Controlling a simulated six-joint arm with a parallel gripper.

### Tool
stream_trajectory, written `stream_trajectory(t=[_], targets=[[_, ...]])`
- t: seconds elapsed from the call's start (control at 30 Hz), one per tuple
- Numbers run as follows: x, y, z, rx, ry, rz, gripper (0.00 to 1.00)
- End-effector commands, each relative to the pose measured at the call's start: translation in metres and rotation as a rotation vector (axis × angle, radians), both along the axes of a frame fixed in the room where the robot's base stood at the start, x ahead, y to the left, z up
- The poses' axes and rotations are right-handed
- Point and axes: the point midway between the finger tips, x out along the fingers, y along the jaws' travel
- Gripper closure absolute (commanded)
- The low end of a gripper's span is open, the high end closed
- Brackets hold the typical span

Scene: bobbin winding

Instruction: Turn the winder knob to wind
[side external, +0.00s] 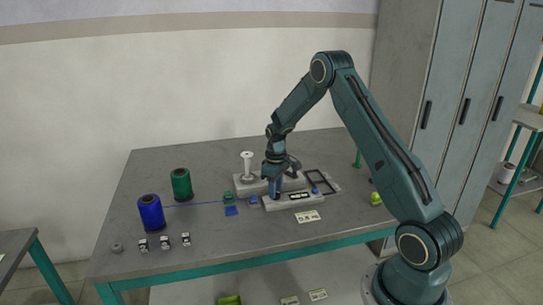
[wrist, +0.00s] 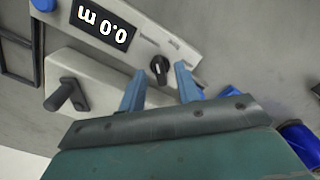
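The winder is a pale grey unit with a low front housing (side external: 290,201). In the wrist view its housing (wrist: 140,47) carries a black display (wrist: 91,25) that reads 0.0 m, seen upside down. In the side view my gripper (side external: 275,194) is over the housing and hides the knob.
A blue thread runs from the blue spool (side external: 151,213) towards the winder. A green spool (side external: 181,185) stands behind it. A white post (side external: 247,166) and a black frame (side external: 321,182) are close to my gripper. Small cubes (side external: 165,242) sit at the front left; the front middle is mostly clear.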

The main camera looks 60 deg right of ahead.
Motion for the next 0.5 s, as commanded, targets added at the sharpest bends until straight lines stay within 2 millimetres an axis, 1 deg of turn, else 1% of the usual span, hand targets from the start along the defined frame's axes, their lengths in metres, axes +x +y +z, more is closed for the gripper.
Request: stream_trajectory(t=[0.13,0.4,0.43,0.5], targets=[[0.0000,0.0000,-0.0060,0.000,0.000,0.000,0.67],[-0.0001,0.0000,-0.0070,0.000,0.000,0.000,0.67],[-0.0001,0.0000,-0.0069,0.000,0.000,0.000,0.69],[-0.0001,0.0000,-0.0069,0.000,0.000,0.000,0.83]])
